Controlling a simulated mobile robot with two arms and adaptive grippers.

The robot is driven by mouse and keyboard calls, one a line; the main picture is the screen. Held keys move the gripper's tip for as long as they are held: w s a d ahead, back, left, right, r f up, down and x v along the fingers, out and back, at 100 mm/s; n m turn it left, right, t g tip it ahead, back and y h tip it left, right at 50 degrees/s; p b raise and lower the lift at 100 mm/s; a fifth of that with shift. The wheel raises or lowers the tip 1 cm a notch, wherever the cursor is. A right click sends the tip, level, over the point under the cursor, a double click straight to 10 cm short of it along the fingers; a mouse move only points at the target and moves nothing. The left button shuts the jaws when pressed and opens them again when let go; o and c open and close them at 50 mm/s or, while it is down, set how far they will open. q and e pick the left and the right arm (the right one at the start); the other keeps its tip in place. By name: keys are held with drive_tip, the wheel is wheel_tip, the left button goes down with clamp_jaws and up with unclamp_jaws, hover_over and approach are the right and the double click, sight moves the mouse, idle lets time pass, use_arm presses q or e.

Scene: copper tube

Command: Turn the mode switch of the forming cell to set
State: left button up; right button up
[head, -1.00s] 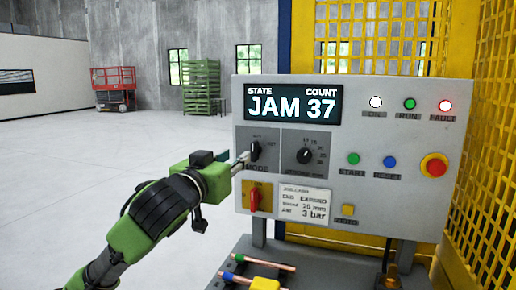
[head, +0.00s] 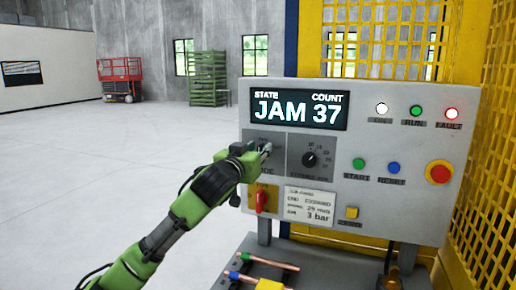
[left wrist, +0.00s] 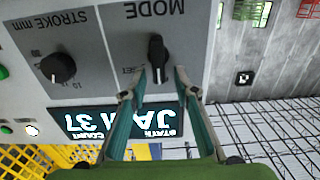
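The forming cell's panel (head: 345,165) shows "JAM 37" on its display (head: 298,106). The black mode switch (left wrist: 157,58) is clear in the inverted left wrist view and points toward the display edge. A "SET" label (left wrist: 132,70) lies beside its pointing end, left in that picture. My left gripper (left wrist: 160,76) is open, with one teal finger on each side of the switch's pointing end; a gap shows on both sides. In the head view, the left gripper (head: 264,151) covers most of the switch. My right gripper is not in view.
A stroke knob (head: 311,160) sits right of the switch, and a red handle (head: 262,201) below. Start (head: 358,163), reset (head: 394,168) and a red emergency button (head: 439,173) are farther right. Copper tubes (head: 268,262) lie below the panel. Yellow mesh stands behind.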

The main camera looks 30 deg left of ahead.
use_arm(q)
clamp_jaws()
drive_tip(key=shift+d+r+m+p, duration=0.15)
drive_tip(key=shift+d+m+p, duration=0.1)
drive_tip(key=shift+m+p, duration=0.5)
drive_tip(key=shift+w+d+f+m+p, duration=0.1)
drive_tip(key=shift+d+f+m+p, duration=0.2)
drive_tip(key=shift+m+p, duration=1.05)
drive_tip(key=shift+w+d+f+m+p, duration=0.1)
drive_tip(key=shift+d+f+m+p, duration=0.25)
drive_tip(key=shift+m, duration=1.8)
drive_tip(key=shift+w+d+f+m+p, duration=0.1)
drive_tip(key=shift+d+m+p, duration=0.1)
drive_tip(key=shift+m+p, duration=1.2)
drive_tip(key=shift+m+b, duration=0.4)
drive_tip(key=shift+m, duration=0.05)
